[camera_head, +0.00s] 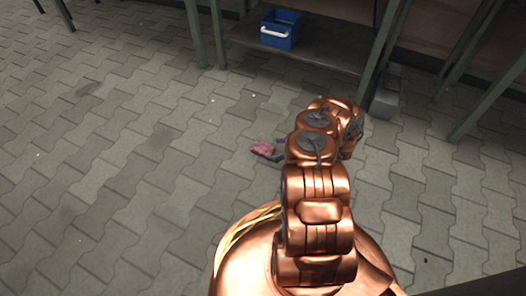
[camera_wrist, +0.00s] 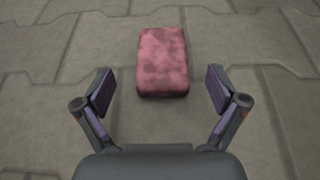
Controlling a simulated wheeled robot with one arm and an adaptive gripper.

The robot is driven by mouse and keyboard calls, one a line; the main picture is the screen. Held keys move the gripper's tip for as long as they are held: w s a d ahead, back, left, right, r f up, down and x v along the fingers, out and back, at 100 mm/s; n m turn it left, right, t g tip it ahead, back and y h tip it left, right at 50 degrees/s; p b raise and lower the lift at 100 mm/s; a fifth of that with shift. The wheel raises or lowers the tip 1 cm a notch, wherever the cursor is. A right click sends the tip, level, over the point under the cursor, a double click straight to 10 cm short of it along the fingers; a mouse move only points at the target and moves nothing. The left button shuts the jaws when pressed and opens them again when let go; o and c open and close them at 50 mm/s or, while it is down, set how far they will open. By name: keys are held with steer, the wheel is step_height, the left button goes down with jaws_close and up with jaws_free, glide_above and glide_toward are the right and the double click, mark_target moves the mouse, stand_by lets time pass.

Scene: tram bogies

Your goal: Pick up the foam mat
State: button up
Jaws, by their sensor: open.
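The foam mat (camera_wrist: 163,62) is a small pinkish-red, mottled block lying flat on the paved floor. In the wrist view it sits at the upper middle, just beyond and between the spread fingers. My gripper (camera_wrist: 160,92) is open and empty, with one finger on each side and clear floor between them. In the head view the mat (camera_head: 262,147) lies left of my arm, and my gripper (camera_head: 272,155) is close beside it. Most of my gripper is hidden behind my arm there.
A blue crate (camera_head: 281,29) with a white handle stands on a low shelf (camera_head: 325,48) at the back. Green table legs (camera_head: 384,50) rise behind and right of my arm. A grey block (camera_head: 384,104) sits near one leg. The paved floor at left is clear.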

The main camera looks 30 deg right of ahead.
mark_target(266, 149)
steer(key=b+x, duration=0.1)
steer(key=x, duration=0.1)
steer(key=f+b+x, duration=0.1)
steer(key=b+x, duration=0.1)
steer(key=shift+w, duration=0.1)
steer(key=shift+w+a+f, duration=0.1)
steer(key=shift+w+a, duration=0.1)
steer(key=shift+w, duration=0.2)
steer(key=shift+c, duration=0.3)
steer(key=c, duration=1.2)
steer(key=shift+o, duration=0.2)
